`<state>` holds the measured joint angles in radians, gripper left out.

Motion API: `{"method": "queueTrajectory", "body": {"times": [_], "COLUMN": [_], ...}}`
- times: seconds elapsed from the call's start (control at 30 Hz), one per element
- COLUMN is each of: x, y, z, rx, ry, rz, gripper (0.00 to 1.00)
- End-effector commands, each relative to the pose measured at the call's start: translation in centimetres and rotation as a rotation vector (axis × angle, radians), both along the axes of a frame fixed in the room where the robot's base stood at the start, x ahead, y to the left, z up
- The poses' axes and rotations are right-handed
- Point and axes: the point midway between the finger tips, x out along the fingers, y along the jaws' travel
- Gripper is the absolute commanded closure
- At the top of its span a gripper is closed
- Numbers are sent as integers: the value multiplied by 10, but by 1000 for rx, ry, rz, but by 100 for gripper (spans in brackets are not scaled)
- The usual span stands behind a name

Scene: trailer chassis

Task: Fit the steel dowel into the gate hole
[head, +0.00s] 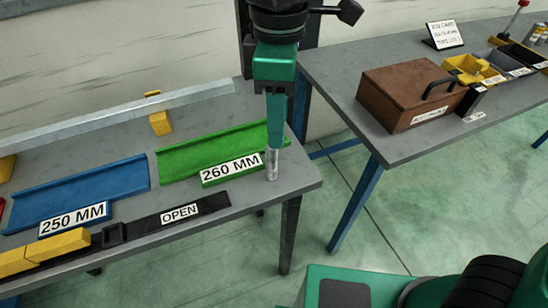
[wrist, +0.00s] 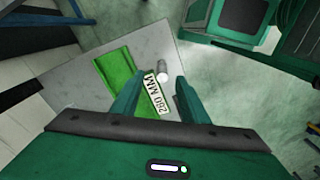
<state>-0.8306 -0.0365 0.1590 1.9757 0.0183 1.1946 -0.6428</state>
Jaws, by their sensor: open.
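The steel dowel (head: 272,166) is a short silver cylinder standing upright near the right corner of the left table. My gripper (head: 274,142) is right above it, pointing down, with fingertips at about its top. In the wrist view the dowel (wrist: 163,70) shows between the tips of my open gripper (wrist: 159,76). I cannot tell whether a finger touches it. A black bar labelled OPEN (head: 180,213) runs along the front edge, with a small black square socket (head: 114,235) at its left; I cannot tell whether this is the gate hole.
A green tray labelled 260 MM (head: 205,152) lies beside the dowel, and a blue tray labelled 250 MM (head: 85,197) is further left. Yellow blocks (head: 58,245) lie at the front left. A long metal rail (head: 110,112) spans the back. A brown box (head: 400,95) stands on the right table.

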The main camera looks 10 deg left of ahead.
Motion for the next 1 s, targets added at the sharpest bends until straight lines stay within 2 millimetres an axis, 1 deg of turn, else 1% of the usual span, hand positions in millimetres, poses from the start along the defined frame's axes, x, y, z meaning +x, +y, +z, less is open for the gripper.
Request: {"method": "queueTrajectory", "body": {"times": [0.03, 0.13, 0.3, 0.4, 0.67, 0.9, 1.0], "x": [-4, -7, -7, -7, -7, -6, -6], "y": [5, 9, 9, 9, 9, 11, 11], "z": [-1, -9, -35, -47, -64, -97, -105], "rx": [-1, -1, -2, -1, -1, -2, 0], "ry": [2, 4, 4, 4, 3, 4, 3], "rz": [21, 39, 39, 37, 37, 36, 36], "gripper": [60, 60, 60, 60, 60, 60, 60]}}
